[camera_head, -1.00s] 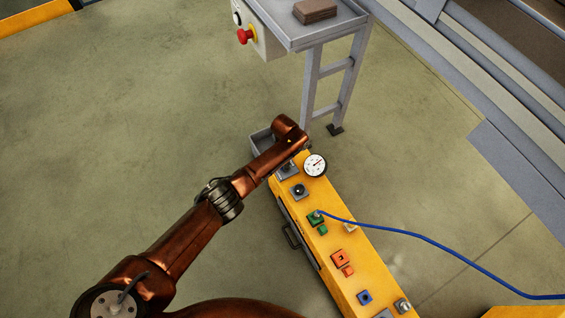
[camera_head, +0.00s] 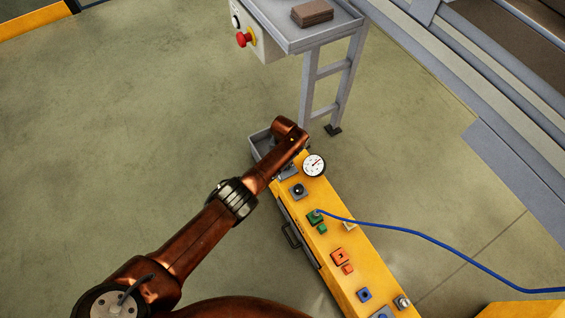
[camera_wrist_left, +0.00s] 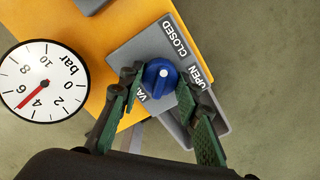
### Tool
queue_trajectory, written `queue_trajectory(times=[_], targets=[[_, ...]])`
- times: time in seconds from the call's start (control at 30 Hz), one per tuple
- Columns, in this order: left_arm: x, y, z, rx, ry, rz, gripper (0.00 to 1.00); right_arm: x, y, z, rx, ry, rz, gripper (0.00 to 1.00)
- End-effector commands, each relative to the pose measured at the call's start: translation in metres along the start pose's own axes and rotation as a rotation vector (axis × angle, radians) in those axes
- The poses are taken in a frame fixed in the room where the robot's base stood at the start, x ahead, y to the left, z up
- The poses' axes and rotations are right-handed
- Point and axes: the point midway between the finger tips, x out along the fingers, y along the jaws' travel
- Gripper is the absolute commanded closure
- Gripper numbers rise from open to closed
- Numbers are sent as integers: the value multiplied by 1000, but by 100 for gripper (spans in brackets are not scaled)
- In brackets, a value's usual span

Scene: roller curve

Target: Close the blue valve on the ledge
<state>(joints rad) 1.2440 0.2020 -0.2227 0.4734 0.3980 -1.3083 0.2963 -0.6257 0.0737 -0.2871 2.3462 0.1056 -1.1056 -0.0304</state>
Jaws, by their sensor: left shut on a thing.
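The blue valve (camera_wrist_left: 159,74) is a round knob with a raised grip on a grey plate (camera_wrist_left: 125,52) marked CLOSED, OPEN and VALVE. My left gripper (camera_wrist_left: 158,84) has its green-padded fingers on either side of the knob, shut on it. The plate is fixed at the far end of the yellow ledge (camera_head: 377,273). In the head view my left arm reaches over that end and hides the knob and fingers. A white pressure gauge (camera_wrist_left: 43,82) beside the plate has its red needle between 4 and 6 bar; it also shows in the head view (camera_head: 314,166).
Several grey, green, orange and blue fittings (camera_head: 338,256) line the ledge. A blue hose (camera_head: 430,239) runs from it to the right. A grey stand (camera_head: 313,90) with a red button (camera_head: 243,40) is beyond. A grey bin (camera_head: 262,144) sits at the ledge's far end. Floor at left is clear.

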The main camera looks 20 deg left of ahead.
Motion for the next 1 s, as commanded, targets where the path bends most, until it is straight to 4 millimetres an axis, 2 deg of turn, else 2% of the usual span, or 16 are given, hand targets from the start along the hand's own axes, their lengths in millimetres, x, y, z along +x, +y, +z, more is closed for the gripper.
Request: queue_trajectory(times=[0.3, 0.7, 0.73, 1.0], targets=[[-3, 1, -4, -68, 12, 2, 94, -1, 0, 0, 0, -2, 2, 60], [-3, 1, -5, -72, 12, 2, 94, 0, 1, 3, 1, -7, 2, 60], [-3, 0, -5, -72, 12, 2, 68, 0, 1, 3, 1, -7, 2, 60], [-2, 0, -2, -72, 6, 1, 52, 0, 1, 4, 2, -8, 2, 60]])
